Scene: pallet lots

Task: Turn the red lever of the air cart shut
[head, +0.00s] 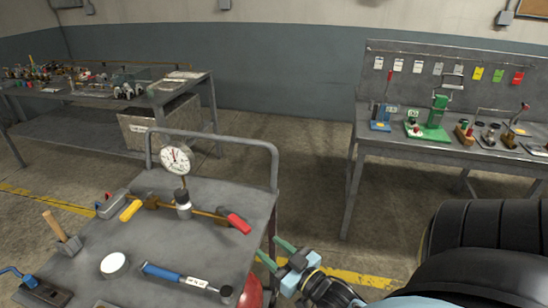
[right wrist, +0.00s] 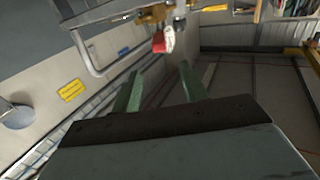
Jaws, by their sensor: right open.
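The air cart (head: 215,190) is a grey cart with a tube rail at its far end. A round white gauge (head: 176,159) stands on its brass pipe. The red lever (head: 238,223) sits at the right end of that pipe, near the cart's right edge. A yellow lever (head: 131,210) is at the left end. My right gripper (head: 274,252) is open and empty, just beyond the cart's right edge, below and right of the red lever, apart from it. In the right wrist view, the red lever (right wrist: 160,42) shows ahead of the open green fingers (right wrist: 158,88). My left gripper is not in view.
On the cart top lie a blue-handled tool (head: 178,274), a white round disc (head: 113,265) and a wooden-handled tool (head: 62,232). A red rounded object (head: 252,291) is beside the cart. A bench (head: 440,150) with a pegboard stands behind right; open floor lies between.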

